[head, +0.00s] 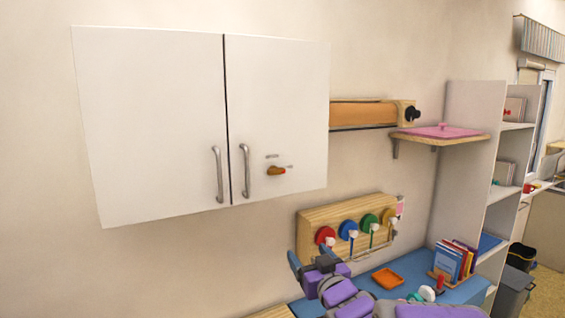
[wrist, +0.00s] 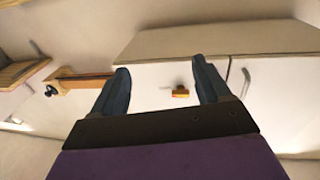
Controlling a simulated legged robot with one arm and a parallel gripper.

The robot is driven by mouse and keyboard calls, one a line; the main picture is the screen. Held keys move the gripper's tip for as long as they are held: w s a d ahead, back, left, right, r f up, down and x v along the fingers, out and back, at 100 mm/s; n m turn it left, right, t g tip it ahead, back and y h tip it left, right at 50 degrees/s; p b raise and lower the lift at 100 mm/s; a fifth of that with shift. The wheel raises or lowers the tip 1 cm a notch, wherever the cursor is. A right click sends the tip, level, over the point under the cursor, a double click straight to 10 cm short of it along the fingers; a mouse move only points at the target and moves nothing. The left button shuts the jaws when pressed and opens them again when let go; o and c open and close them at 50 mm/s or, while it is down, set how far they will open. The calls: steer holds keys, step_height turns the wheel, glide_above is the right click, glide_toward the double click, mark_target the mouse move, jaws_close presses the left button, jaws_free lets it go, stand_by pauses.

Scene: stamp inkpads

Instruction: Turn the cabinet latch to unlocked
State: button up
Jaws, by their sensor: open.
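The white wall cabinet (head: 150,120) has two doors, both shut, each with a silver bar handle near the middle gap. The orange latch (head: 277,171) is on the right door, right of that door's handle, lying roughly level, with small labels above and to its right that are too small to read. My gripper (head: 308,262) is below the cabinet, open and empty, apart from the latch. In the wrist view the latch (wrist: 180,93) shows between the two dark fingers of my gripper (wrist: 160,80), some distance beyond them.
A wooden board with coloured discs (head: 350,225) hangs on the wall right of my gripper. Below is a blue worktop (head: 400,278) with an orange tray (head: 388,278) and books (head: 452,260). A small shelf (head: 440,138) juts out right of the cabinet. The wall below the cabinet is clear.

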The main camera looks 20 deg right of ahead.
step_height(320, 180, up, 9)
steer(key=s+a+n+t+y+p, duration=0.1)
steer(key=t+y+p, duration=0.2)
steer(key=t, duration=0.1)
glide_toward(277, 174)
steer(key=shift+t, duration=0.3)
steer(key=x, duration=0.8)
steer(key=shift+w+d+f+p, duration=0.1)
steer(key=shift+w+d+p, duration=0.25)
steer(key=shift+w, duration=0.1)
steer(key=shift+w+a, duration=0.3)
steer(key=c, duration=1)
steer(key=shift+d, duration=0.1)
steer(key=shift+c, duration=0.2)
